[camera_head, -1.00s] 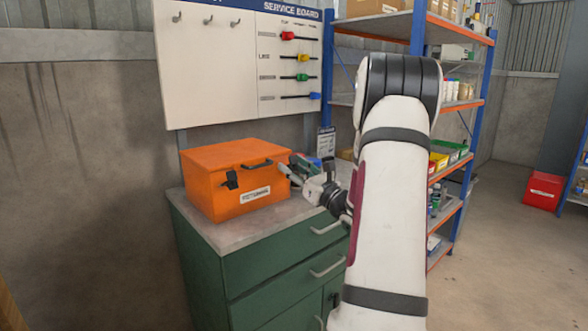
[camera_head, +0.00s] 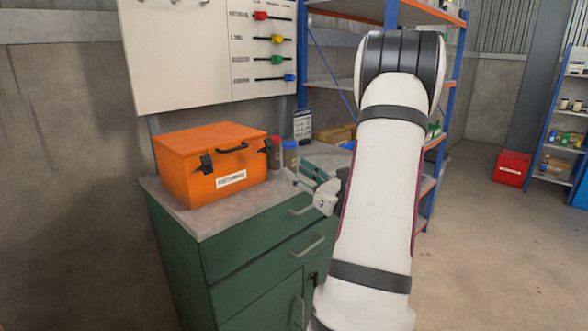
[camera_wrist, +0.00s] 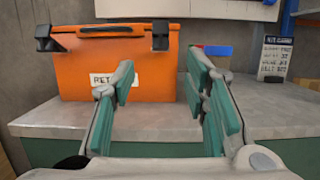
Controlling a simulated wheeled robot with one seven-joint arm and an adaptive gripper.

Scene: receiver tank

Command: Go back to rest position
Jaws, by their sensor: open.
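My gripper (camera_wrist: 165,85) is open and empty in the wrist view, its two green-padded fingers spread apart. In the head view my gripper (camera_head: 302,178) is partly hidden behind my white arm, to the right of the orange case and over the counter's front right part. The orange case (camera_head: 190,160) stands shut on the counter, with a dark handle, latches and a white label. The case also shows in the wrist view (camera_wrist: 75,75), beyond the fingers and to the left. The counter top (camera_head: 215,215) is grey, on a green drawer cabinet (camera_head: 230,265).
A white service board (camera_head: 180,60) with coloured tags hangs behind the counter. A red and a blue container (camera_head: 290,155) stand behind the gripper. A blue-and-orange shelf rack (camera_head: 455,80) stands right of the counter. A red bin (camera_head: 511,168) sits on the floor; open floor lies at right.

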